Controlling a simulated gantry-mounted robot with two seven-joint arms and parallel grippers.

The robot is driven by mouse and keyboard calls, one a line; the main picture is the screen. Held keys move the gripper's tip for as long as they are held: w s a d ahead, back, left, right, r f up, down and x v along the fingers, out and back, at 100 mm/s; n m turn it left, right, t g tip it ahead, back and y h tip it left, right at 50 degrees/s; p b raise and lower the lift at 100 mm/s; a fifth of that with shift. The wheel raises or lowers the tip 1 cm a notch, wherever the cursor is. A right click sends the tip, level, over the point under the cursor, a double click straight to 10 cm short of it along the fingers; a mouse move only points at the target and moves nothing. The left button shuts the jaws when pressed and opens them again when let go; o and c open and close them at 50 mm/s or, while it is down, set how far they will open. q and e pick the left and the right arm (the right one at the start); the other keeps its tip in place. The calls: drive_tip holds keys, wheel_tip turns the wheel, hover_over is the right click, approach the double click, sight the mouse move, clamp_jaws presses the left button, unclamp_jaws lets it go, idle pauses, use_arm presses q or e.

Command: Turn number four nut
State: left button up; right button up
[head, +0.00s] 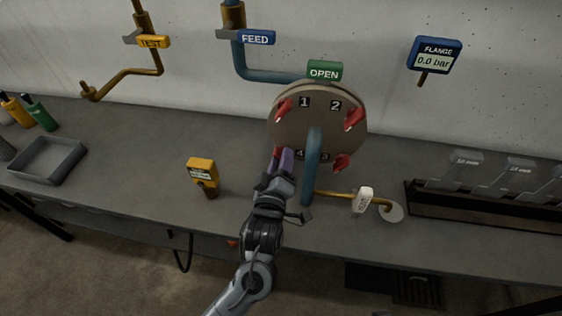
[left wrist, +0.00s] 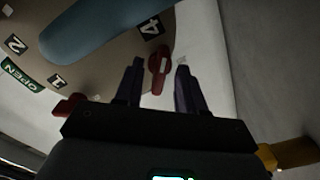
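The round tan flange (head: 332,112) stands upright on the bench, with numbered labels and red wing-shaped nuts around its face. The number four nut (left wrist: 159,66) is red and sits beside the "4" label (left wrist: 150,27) in the left wrist view. In the head view it is mostly hidden behind my left gripper (head: 281,160). My left gripper (left wrist: 160,72) is open, its two dark purple fingers on either side of this nut, with a gap showing on both sides. My right gripper is not in view.
A blue pipe (head: 312,165) runs in front of the flange, close to my left gripper. A yellow device (head: 202,172) stands on the bench to the left. A brass pipe with a white VENT tag (head: 363,200) lies to the right. The gauge (head: 435,55) reads 0.0 bar.

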use_arm(q)
clamp_jaws()
drive_tip(key=m+p, duration=1.6)
drive_tip(key=p, duration=0.3)
drive_tip(key=shift+r+m, duration=0.1)
drive_tip(key=shift+m, duration=0.2)
drive_tip(key=shift+d, duration=0.1)
idle(0.5)
unclamp_jaws()
